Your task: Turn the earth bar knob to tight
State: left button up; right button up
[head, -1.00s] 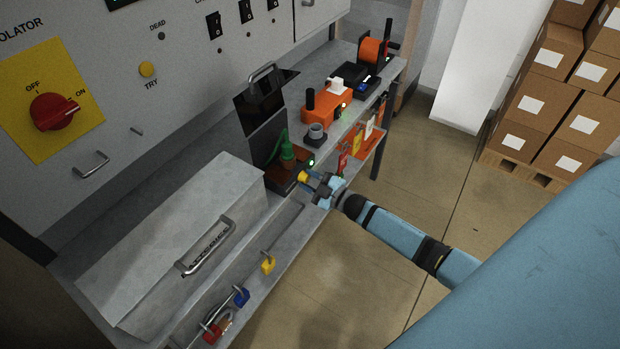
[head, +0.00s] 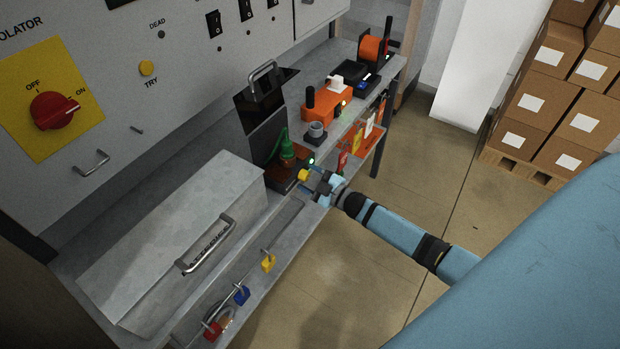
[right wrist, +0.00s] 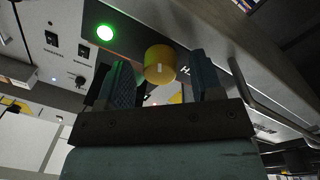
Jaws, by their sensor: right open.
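The yellow earth bar knob (head: 303,175) sits on the front of a dark and reddish-brown unit (head: 283,178) on the grey bench. In the right wrist view the knob (right wrist: 159,64) shows as a round yellow cylinder with a small white mark. My right gripper (head: 316,183) is open in front of the knob. In the right wrist view its two fingertips (right wrist: 160,75) stand on either side of the knob, with a gap visible on the right; contact cannot be told. A lit green lamp (right wrist: 105,32) is beside the knob. My left gripper is not in view.
A grey box with a handle (head: 170,240) lies to the left, with coloured padlocks (head: 241,296) on the bench front. An orange device (head: 327,106) is further right. The floor beside the bench is clear.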

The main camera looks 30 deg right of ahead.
jog(key=shift+s, duration=0.1)
jog(key=b+v, duration=0.2)
jog(key=v, duration=1.1)
jog(key=shift+s, duration=0.35)
jog(key=shift+d, duration=0.15)
jog(key=s+a+m+g+h+p, duration=0.1)
jog(key=s+a+m+g, duration=0.2)
jog(key=s+a, duration=0.4)
jog(key=s+a+m+g+h+p, duration=0.2)
jog(key=s+a+m, duration=0.4)
jog(key=a, duration=0.8)
jog(key=shift+s+a+r+g+p, duration=0.15)
jog(key=shift+s+a+g+p, duration=0.15)
jog(key=shift+s+g, duration=0.3)
